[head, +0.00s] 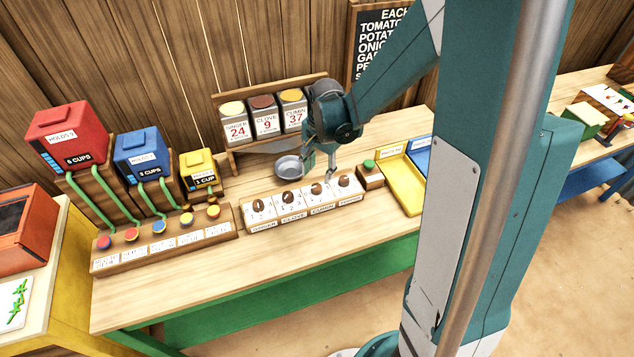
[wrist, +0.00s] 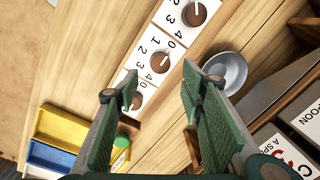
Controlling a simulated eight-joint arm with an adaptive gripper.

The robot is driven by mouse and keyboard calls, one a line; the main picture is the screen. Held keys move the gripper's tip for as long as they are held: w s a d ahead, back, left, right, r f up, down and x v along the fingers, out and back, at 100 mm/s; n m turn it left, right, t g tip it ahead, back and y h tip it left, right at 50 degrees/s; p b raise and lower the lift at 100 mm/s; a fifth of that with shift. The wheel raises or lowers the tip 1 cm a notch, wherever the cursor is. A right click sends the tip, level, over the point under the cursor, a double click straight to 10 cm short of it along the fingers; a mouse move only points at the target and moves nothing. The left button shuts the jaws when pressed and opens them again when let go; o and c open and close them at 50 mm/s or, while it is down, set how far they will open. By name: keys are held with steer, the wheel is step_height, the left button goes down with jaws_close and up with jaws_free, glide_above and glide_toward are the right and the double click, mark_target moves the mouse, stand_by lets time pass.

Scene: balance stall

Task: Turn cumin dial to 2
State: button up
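The cumin dial (head: 317,188) is a brown round knob, third from the left on the white dial panel (head: 250,224). It also shows in the wrist view (wrist: 159,62), with printed digits around it. Its pale pointer line is too small for me to read the setting surely. My gripper (head: 320,170) hangs above and behind the panel near the cumin dial, pointing down. In the wrist view its fingers (wrist: 160,95) stand wide apart with nothing between them, and the cumin dial lies just beyond the tips. The gripper is not touching the dial.
The clove dial (head: 288,198) and rightmost dial (head: 344,181) flank it. A metal bowl (head: 289,167) stands behind the panel, below the spice canisters (head: 265,116). A green button (head: 369,164) and yellow tray (head: 402,192) are to the right. The front table edge is clear.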

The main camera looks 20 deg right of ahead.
mark_target(317, 186)
steer(key=shift+f, duration=0.1)
stand_by(0.4)
steer(key=shift+w+a+f, duration=0.1)
steer(key=shift+w+f, duration=0.05)
steer(key=shift+f, duration=1.75)
steer(key=shift+w+a+f, duration=0.1)
steer(key=shift+f, duration=1.75)
steer(key=c, duration=0.9)
